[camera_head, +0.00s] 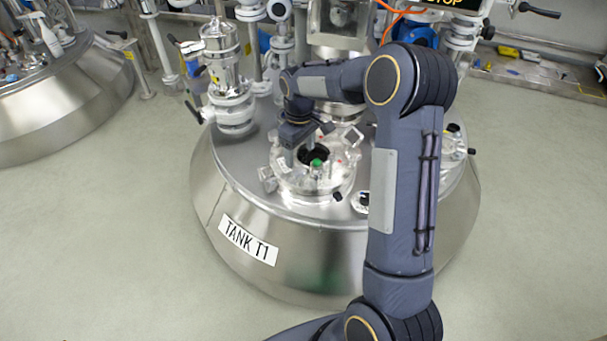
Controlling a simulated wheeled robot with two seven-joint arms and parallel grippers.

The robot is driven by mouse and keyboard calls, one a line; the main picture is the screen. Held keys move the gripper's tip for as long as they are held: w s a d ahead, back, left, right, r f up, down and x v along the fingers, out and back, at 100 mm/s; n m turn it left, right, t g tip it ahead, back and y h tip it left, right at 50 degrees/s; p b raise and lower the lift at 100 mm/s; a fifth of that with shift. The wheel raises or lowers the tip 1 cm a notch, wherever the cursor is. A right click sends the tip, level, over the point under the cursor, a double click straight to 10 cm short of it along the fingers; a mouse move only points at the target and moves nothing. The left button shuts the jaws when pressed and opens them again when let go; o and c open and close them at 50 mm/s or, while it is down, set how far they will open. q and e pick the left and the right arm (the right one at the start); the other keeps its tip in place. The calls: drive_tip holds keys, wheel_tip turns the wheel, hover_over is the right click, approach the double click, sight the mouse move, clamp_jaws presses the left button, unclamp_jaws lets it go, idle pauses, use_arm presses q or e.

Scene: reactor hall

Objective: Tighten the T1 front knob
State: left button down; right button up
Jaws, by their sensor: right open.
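Tank T1 (249,240) is a steel vessel with a domed top and a "TANK T1" label, in the middle of the head view. On its top is a round port with a pale flange (309,183). A green piece (316,163) shows at the port, and a small black knob (337,196) sits at its front right edge. I cannot tell for sure which part is the front knob. My right gripper (300,150) is over the back left of the port, open and small in view. Its fingertips are partly hard to make out. My left gripper is out of view.
My right arm covers the right part of the tank top. A white valve (231,108) with a metal head stands at the tank's left, with more pipework behind. Another steel tank (65,95) is at the far left. The floor (110,250) around is clear.

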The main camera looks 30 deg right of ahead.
sight(300, 172)
wheel_tip(300, 172, down, 8)
drive_tip(key=shift+r+b, duration=0.2)
drive_tip(key=shift+b, duration=0.85)
drive_tip(key=c, duration=0.9)
drive_tip(key=shift+r+m+p, duration=0.25)
drive_tip(key=shift+m+p, duration=0.15)
drive_tip(key=shift+p, duration=0.2)
drive_tip(key=shift+c, duration=0.5)
drive_tip(key=shift+m, duration=0.3)
drive_tip(key=shift+f, duration=0.2)
drive_tip(key=o, duration=1)
